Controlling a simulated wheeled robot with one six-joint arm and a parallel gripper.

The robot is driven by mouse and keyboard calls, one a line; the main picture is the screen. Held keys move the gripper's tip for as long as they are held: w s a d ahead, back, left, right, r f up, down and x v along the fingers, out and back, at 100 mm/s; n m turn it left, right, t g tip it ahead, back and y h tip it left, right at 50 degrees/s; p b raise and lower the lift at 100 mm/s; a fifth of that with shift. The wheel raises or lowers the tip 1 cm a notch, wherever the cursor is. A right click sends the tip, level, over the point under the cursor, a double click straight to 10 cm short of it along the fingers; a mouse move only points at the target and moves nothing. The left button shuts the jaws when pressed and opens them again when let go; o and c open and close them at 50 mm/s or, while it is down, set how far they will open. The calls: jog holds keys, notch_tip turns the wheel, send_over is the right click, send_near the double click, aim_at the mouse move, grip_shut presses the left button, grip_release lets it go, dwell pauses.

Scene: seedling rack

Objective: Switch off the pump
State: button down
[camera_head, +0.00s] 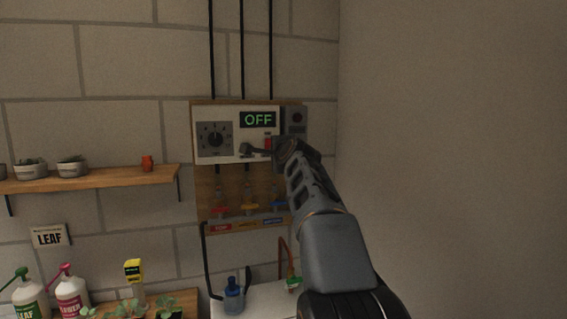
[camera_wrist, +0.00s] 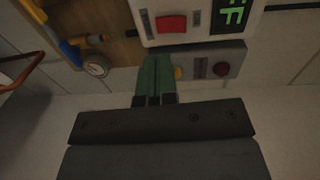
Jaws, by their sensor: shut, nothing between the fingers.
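The pump control panel (camera_head: 226,150) is a white box on a wooden board on the wall. Its display (camera_head: 258,119) reads OFF in lit green letters. A red switch (camera_head: 267,142) sits below the display, partly hidden by my arm; it also shows in the wrist view (camera_wrist: 171,23). My gripper, seen in the wrist view (camera_wrist: 155,62), has its green fingers shut and empty. The fingertips appear just below the red switch in that view, over the edge of a grey box; I cannot tell whether they touch anything.
Coloured valves (camera_head: 249,208) hang below. A shelf (camera_head: 110,179) is at left; a bare wall is at right.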

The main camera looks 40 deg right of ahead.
jog(key=b+v, duration=0.1)
jog(key=v, duration=0.5)
jog(key=shift+f, duration=0.2)
jog(key=shift+s+d, duration=0.1)
jog(key=shift+d, duration=0.05)
